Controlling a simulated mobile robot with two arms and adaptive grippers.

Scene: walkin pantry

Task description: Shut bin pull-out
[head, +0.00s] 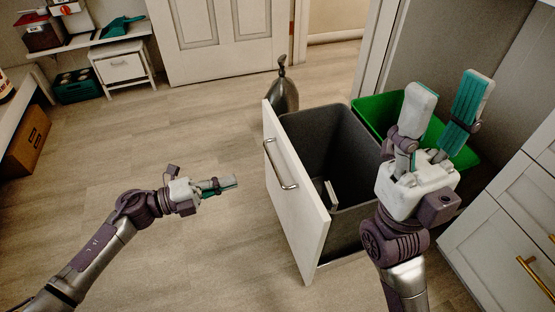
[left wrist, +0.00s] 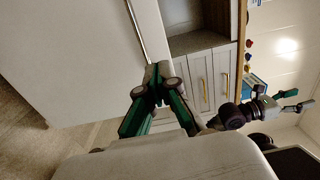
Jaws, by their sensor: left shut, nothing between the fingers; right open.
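The bin pull-out stands open, with a white front panel (head: 298,205) and a metal bar handle (head: 281,165). Behind the panel are a grey bin (head: 318,125) and a green bin (head: 372,103). A small pale item lies inside the grey bin. My left gripper (head: 232,183) is shut and empty, in front of the panel and left of the handle, apart from both. The white panel (left wrist: 90,55) also fills the upper left of the left wrist view. My right gripper (head: 447,100) is open, fingers up, over the right side of the pull-out, hiding part of the bins.
White cabinets with brass handles (head: 535,272) stand at the right. A dark metallic canister (head: 284,94) is on the floor behind the panel. A white stool (head: 122,67), green crate (head: 77,85) and cardboard box (head: 28,140) are at the left. The floor left of the panel is clear.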

